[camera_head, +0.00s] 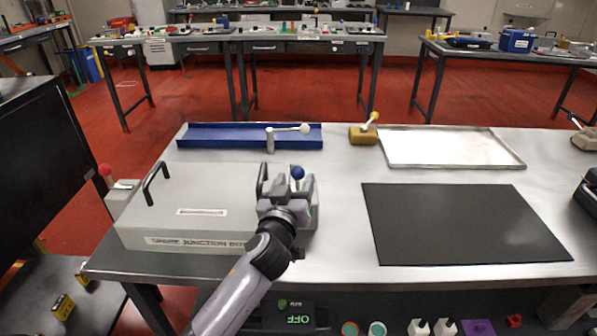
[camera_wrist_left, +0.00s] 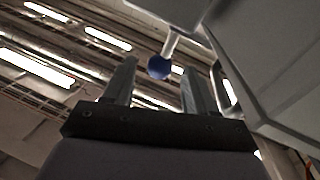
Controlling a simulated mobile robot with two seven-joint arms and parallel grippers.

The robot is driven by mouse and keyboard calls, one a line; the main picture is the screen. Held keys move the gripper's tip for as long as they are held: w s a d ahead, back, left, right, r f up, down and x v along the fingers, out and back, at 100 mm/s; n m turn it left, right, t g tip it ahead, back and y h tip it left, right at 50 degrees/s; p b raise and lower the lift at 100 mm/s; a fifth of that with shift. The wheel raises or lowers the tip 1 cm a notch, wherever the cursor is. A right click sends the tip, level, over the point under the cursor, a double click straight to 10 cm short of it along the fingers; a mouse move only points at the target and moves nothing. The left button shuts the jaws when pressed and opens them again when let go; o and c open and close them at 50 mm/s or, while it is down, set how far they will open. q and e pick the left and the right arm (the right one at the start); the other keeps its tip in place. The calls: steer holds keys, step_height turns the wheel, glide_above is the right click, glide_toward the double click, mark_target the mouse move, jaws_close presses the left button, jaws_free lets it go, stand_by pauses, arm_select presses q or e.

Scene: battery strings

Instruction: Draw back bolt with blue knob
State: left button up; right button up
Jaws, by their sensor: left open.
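The blue knob (camera_head: 298,172) sits on a bolt at the right end of a grey junction box (camera_head: 205,180) on the table. In the left wrist view the blue knob (camera_wrist_left: 159,67) hangs on a pale metal stem, between and beyond the two fingertips. My left gripper (camera_head: 286,184) is at the right end of the box, close to the knob. In the left wrist view its fingers (camera_wrist_left: 158,80) are apart with nothing gripped. The bolt's body is mostly hidden behind my gripper in the head view. My right gripper is not in view.
Black handles (camera_head: 155,184) rise from the box. A blue tray (camera_head: 225,136) with a white-knobbed lever lies behind. A black mat (camera_head: 460,225) and a pale tray (camera_head: 450,147) lie to the right.

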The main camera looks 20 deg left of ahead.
mark_target(296, 178)
arm_select(q)
steer(key=shift+w+a, duration=0.15)
steer(key=shift+w, duration=1.7)
